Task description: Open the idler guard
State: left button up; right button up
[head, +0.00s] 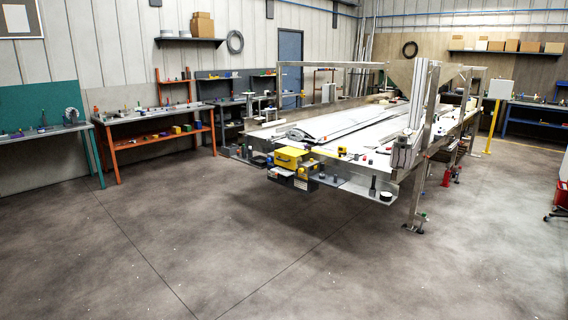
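The conveyor frame (378,168) stands right of the middle in the head view, some way off across the floor. A yellow box-shaped part (289,158) sits at its near end, with dark and yellow parts below it. I cannot tell for sure which part is the idler guard, or whether it is open or shut. A grey curved part (297,134) lies on the deck behind the yellow part. Neither of my grippers is in view.
Open concrete floor (190,245) lies between me and the frame. A metal leg (416,200) stands at the frame's near right corner. A yellow post (491,128) stands farther right.

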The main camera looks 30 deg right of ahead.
aim_at(285, 157)
jog(key=i+l+z, duration=0.35)
jog(key=i, duration=0.3)
jog(key=i+z, duration=0.5)
jog(key=i, duration=1.6)
